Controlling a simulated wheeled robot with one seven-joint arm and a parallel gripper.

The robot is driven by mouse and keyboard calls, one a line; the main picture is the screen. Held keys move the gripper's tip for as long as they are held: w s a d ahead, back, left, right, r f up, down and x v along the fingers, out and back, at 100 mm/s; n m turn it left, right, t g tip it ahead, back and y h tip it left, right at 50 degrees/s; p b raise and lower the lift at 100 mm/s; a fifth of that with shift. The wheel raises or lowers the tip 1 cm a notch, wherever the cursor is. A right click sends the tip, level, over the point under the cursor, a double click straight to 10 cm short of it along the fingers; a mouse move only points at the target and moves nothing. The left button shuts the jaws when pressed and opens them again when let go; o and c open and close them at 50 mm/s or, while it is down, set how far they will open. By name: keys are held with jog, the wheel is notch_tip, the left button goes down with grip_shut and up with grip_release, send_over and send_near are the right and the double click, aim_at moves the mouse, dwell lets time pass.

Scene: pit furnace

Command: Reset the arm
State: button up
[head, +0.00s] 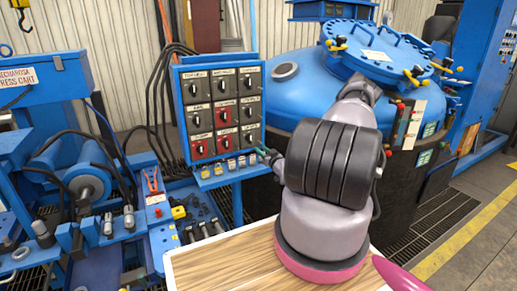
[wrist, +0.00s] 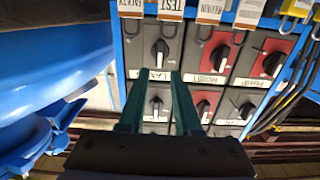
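My gripper (head: 266,155) is at the lower right edge of the switch panel (head: 256,72) in the head view, with my arm bent in front of the blue furnace. In the wrist view my gripper (wrist: 158,76) has two dark green fingers, apart, with nothing held between them. The fingers point at the panel's rotary switches, which appear upside down there. A black-plated switch (wrist: 160,52) shows just beyond the fingertips, and another black-plated switch (wrist: 157,106) shows between the fingers. Whether a fingertip touches the panel cannot be told.
The blue furnace (head: 305,100) with its bolted round lid (head: 375,50) stands behind my arm. Blue press machinery (head: 75,180) is at left. Hanging tags (wrist: 170,10) and black cables (wrist: 290,105) are close to the gripper. Grey floor (head: 480,220) is open at right.

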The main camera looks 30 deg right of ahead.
jog(key=shift+r, duration=0.1)
dwell(0.4)
jog(key=a+r+n+g, duration=0.1)
jog(key=a+r+g, duration=0.25)
jog(key=r, duration=0.75)
jog(key=a+r+n+g, duration=0.15)
jog(key=r+g, duration=0.25)
jog(key=r, duration=0.8)
jog(key=s+a+r+m+g+h, duration=0.1)
jog(key=s+a+r+m, duration=0.15)
jog(key=s+r, duration=0.4)
jog(key=s+a+r+m+g+h, duration=0.1)
jog(key=s+a+r, duration=0.35)
jog(key=r, duration=0.35)
jog(key=s+a+r+m+y, duration=0.1)
jog(key=s+a+r, duration=0.2)
jog(key=s, duration=0.6)
jog(key=s+a+r+m+g+y, duration=0.1)
jog(key=s+a, duration=0.3)
jog(key=s, duration=0.5)
jog(key=s+a+r+m+y, duration=0.1)
jog(key=s+a+r, duration=0.2)
jog(key=s, duration=0.6)
jog(key=shift+s+a+r+y, duration=0.3)
jog(key=shift+r, duration=0.5)
